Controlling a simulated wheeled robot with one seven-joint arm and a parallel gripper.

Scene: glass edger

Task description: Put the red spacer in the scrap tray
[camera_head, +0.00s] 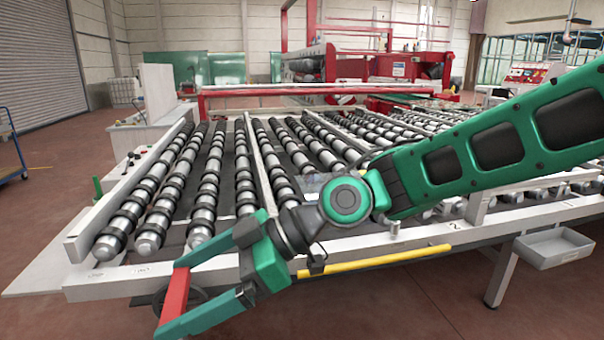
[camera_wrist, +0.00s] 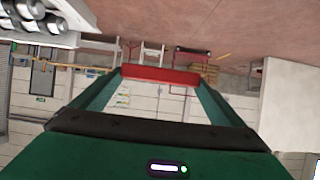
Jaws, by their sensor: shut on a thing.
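The red spacer (camera_head: 174,297) is a short straight bar held across the fingertips of my gripper (camera_head: 175,295), in front of the left front corner of the roller table in the head view. The wrist view shows the same red spacer (camera_wrist: 160,74) spanning the gap between both green fingers of my gripper (camera_wrist: 160,76). My gripper is shut on it and holds it in the air. A grey open box, which looks like the scrap tray (camera_head: 545,263), is at the right front of the table in the head view, far from my gripper. The visible part of its inside looks empty.
The roller table (camera_head: 110,285) fills the middle with several rows of rollers. A yellow bar (camera_head: 375,261) runs along its front. A dark round wheel (camera_head: 193,296) shows behind the fingers. A table leg (camera_head: 501,275) stands left of the tray. Open floor lies in front.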

